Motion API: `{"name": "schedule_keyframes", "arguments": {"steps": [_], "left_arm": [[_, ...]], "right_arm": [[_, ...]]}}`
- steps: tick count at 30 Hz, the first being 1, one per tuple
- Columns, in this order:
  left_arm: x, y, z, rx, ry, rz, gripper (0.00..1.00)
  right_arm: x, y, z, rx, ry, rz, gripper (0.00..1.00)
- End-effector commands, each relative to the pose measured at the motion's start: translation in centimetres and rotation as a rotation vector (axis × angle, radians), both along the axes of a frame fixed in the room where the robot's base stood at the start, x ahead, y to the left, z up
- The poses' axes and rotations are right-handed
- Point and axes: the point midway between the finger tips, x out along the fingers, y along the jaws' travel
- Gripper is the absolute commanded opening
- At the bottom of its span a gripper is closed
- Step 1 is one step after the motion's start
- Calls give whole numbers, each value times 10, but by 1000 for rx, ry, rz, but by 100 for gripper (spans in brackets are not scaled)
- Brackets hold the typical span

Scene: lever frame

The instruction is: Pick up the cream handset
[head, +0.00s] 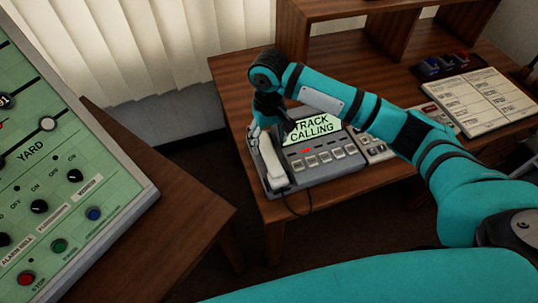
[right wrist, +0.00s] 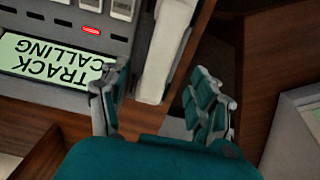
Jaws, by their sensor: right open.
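The cream handset (head: 272,164) lies lengthwise along the left side of the grey phone console (head: 343,166), whose screen reads "TRACK CALLING". My right gripper (head: 270,124) is over the far end of the handset and hides part of it. In the right wrist view, the handset (right wrist: 165,50) runs up the picture between the two spread fingers of the open gripper (right wrist: 162,85). The handset's near end in that view shows between the fingers; I cannot tell whether a finger touches it. My left gripper is not in view.
The console stands on a wooden desk (head: 390,190) with a shelf behind it. A dark cord (head: 298,207) hangs over the front edge. A green control panel (head: 60,170) stands at the left.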

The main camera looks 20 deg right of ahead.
Motion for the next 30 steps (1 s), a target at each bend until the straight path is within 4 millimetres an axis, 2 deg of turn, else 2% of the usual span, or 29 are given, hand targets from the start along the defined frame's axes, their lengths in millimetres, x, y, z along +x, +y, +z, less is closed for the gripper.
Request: {"name": "schedule_keyframes", "arguments": {"steps": [7,16,25,26,30], "left_arm": [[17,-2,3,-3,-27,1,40],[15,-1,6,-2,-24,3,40],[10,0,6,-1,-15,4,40],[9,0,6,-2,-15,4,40],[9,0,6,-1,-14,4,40]], "right_arm": [[1,0,-18,0,-1,1,63],[4,0,-60,0,-1,1,63],[4,0,-66,0,-3,2,63],[4,0,-66,0,-3,2,62],[4,0,-66,0,-3,2,44]]}}
